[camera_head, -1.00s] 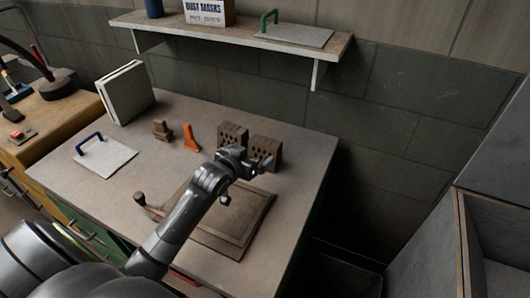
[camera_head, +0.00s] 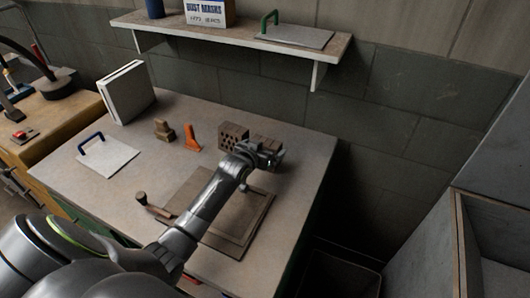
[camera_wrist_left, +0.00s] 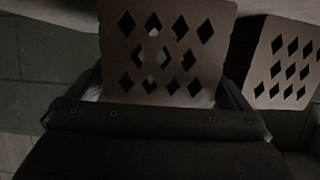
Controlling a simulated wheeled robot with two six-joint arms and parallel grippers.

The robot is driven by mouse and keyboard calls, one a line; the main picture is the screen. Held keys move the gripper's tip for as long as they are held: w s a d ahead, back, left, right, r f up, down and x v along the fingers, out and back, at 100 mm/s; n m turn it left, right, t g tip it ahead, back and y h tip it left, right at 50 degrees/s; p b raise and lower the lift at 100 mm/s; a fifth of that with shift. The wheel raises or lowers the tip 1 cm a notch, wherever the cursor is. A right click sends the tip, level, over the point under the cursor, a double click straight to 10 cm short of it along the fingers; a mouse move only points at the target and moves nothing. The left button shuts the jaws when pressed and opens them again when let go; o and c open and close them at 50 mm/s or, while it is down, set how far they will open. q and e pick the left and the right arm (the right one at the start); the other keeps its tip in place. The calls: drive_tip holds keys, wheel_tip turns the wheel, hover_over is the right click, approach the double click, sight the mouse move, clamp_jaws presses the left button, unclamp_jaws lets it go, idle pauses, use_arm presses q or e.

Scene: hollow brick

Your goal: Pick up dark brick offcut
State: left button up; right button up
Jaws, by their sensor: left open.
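Two brown hollow brick offcuts with rows of holes stand side by side at the back of the workbench. The left brick (camera_head: 232,133) is clear of my arm. The right brick (camera_head: 262,140) is partly hidden by my left gripper (camera_head: 268,156). In the left wrist view one brick (camera_wrist_left: 165,55) with diamond-shaped holes lies between the open fingers, and the other brick (camera_wrist_left: 287,62) is outside them at the right. I cannot tell whether the fingers touch the brick. My right gripper is not seen.
A flat brown board (camera_head: 256,213) lies under my arm on the workbench (camera_head: 140,183). A wall shelf (camera_head: 230,36) hangs behind.

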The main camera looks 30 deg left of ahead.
use_arm(q)
drive_tip(key=shift+w+f, duration=0.1)
drive_tip(key=shift+w, duration=0.2)
drive_tip(key=c, duration=1)
